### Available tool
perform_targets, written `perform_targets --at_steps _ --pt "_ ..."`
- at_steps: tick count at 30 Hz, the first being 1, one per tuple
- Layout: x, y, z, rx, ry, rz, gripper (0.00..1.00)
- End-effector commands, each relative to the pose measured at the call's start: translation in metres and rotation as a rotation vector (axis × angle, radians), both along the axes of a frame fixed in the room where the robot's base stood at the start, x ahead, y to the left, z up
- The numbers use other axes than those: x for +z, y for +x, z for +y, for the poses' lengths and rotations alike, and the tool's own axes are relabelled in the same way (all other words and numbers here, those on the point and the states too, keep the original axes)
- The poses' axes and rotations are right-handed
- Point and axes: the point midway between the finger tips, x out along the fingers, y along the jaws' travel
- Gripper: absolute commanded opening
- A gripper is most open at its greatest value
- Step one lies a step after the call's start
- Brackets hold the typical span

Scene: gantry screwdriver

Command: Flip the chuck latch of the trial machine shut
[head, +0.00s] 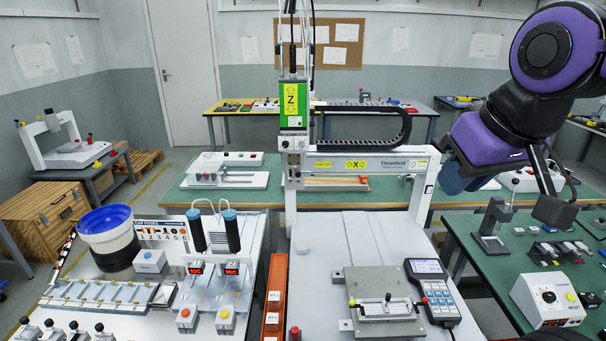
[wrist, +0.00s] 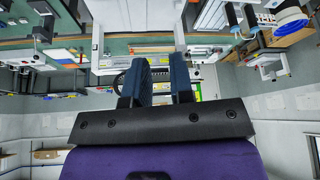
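The gantry machine (head: 355,163) stands in the middle of the head view, with a green and yellow Z-axis head. On its white bed (head: 325,250) lies a grey plate fixture (head: 400,280) with a long clamp-like bar (head: 386,309) and small dark and red knobs. I cannot tell which part is the chuck latch, or whether it is open or shut. Nor can I tell which machine is the trial machine. My gripper (wrist: 166,82) shows in the wrist view, its two blue fingers apart with nothing seen between them. It is raised, away from the fixture.
A keypad pendant (head: 432,292) lies right of the fixture. The left bench holds a blue bowl feeder (head: 106,222) and two upright drivers (head: 232,232). A control box (head: 548,300) and small tools (head: 492,226) stand on the right bench.

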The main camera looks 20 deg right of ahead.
Motion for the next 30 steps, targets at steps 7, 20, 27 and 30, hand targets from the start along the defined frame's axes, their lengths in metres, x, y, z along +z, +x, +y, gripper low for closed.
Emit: perform_targets --at_steps 7,20,27,30 --pt "0.015 0.029 0.004 0.07 -0.005 0.033 0.0" --pt "0.046 0.133 0.014 0.331 0.003 0.102 0.0" --pt "0.05 0.197 0.016 0.482 0.025 0.117 0.0" --pt "0.048 0.225 0.016 0.544 0.037 0.118 0.0"
